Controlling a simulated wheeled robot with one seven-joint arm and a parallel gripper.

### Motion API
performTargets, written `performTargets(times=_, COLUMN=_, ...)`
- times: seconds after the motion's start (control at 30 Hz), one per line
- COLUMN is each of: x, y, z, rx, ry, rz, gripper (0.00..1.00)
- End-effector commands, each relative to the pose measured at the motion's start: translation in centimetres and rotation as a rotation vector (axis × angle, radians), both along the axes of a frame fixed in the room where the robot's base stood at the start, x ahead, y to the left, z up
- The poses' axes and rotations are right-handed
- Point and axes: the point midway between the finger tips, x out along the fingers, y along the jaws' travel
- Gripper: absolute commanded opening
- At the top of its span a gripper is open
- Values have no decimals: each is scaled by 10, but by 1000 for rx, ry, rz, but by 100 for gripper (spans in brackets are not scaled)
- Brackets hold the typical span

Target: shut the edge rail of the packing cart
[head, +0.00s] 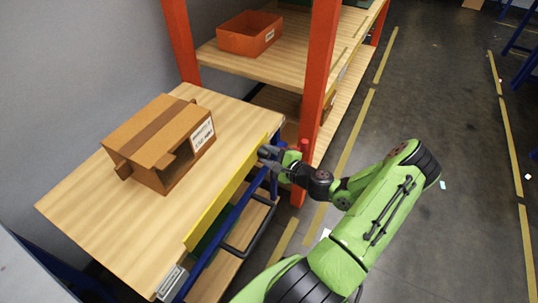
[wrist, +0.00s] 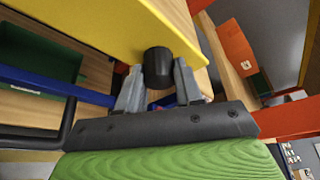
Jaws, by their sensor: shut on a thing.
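The packing cart (head: 85,215) has a wooden top and a blue frame. Its yellow edge rail (head: 213,209) runs along the cart's right edge, and it fills the upper part of the wrist view (wrist: 110,28). A round black knob (wrist: 158,62) sticks out from the rail. My gripper (head: 266,154) is at the far end of the rail. In the wrist view its two grey fingers (wrist: 157,80) are on either side of the knob and shut on it. The knob is hidden by the fingers in the head view.
An open cardboard box (head: 150,160) stands on the cart top. An orange-posted shelf (head: 318,75) with an orange bin (head: 249,33) stands close beyond my gripper. Below the rail are a blue bar and a black handle (head: 250,232). The floor (head: 440,110) at right is mostly clear.

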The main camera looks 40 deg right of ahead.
Motion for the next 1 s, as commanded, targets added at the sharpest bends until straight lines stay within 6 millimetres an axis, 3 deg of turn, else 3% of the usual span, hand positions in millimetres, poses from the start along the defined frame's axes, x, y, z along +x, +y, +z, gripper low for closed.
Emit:
performTargets(times=0.03, x=2, y=0, z=7, rx=0, ry=-17, rz=0, gripper=0)
performTargets(times=0.23, x=3, y=-1, z=6, rx=-1, ry=-22, rz=0, gripper=0)
performTargets(times=0.27, x=3, y=-1, z=7, rx=-1, ry=-22, rz=0, gripper=39)
performTargets(times=0.4, x=2, y=-1, z=6, rx=0, ry=-20, rz=0, gripper=60)
performTargets(times=0.77, x=-6, y=-1, z=5, rx=2, ry=-13, rz=-2, gripper=61)
performTargets(times=1.0, x=-66, y=-3, z=20, rx=2, ry=-12, rz=-8, gripper=61)
